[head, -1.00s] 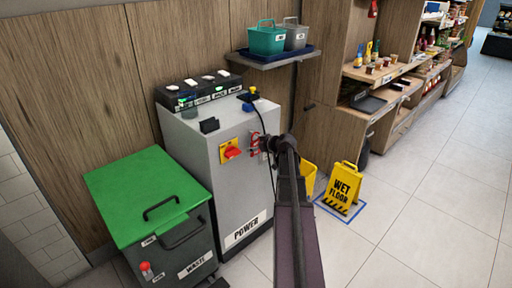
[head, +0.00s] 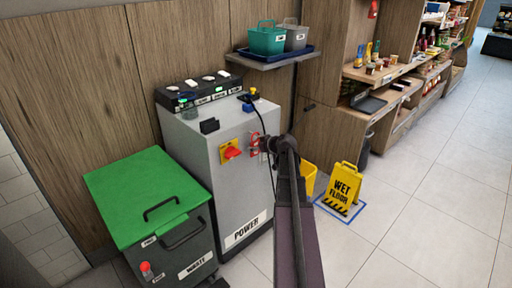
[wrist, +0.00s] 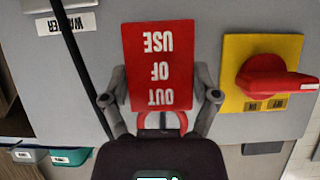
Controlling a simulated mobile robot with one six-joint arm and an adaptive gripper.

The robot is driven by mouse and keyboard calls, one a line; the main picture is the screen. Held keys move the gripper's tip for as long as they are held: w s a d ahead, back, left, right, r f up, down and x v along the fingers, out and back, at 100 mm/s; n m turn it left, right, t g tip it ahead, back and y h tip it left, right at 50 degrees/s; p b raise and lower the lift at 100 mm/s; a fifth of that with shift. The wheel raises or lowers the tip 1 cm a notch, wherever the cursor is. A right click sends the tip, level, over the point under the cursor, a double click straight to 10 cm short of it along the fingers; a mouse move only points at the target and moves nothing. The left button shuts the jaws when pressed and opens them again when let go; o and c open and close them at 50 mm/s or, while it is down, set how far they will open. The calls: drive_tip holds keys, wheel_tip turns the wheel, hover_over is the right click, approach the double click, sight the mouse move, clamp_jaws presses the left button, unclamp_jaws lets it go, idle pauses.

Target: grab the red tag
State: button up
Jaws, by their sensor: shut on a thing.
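The red tag (wrist: 160,62) reads "OUT OF USE" and appears upside down in the wrist view, in front of the grey cabinet. My gripper (wrist: 166,98) has its fingers on either side of the tag's lower part and is shut on it. A red loop shows just below the tag, between the fingers. In the head view the tag (head: 254,146) is a small red patch on the cabinet front, partly hidden by my gripper (head: 266,145).
A red rotary switch on a yellow plate (wrist: 240,95) sits close beside the tag. A black cable (wrist: 82,60) hangs on its other side. The grey POWER cabinet (head: 237,190) stands between a green-lidded waste bin (head: 130,185) and a yellow wet-floor sign (head: 345,182).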

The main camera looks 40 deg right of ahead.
drive_tip(key=shift+r+p, duration=0.6)
drive_tip(key=shift+r, duration=0.1)
drive_tip(key=shift+s+r, duration=0.1)
drive_tip(key=shift+s, duration=0.15)
drive_tip(key=s+d, duration=0.1)
drive_tip(key=s, duration=1.6)
drive_tip(key=shift+s+d, duration=0.2)
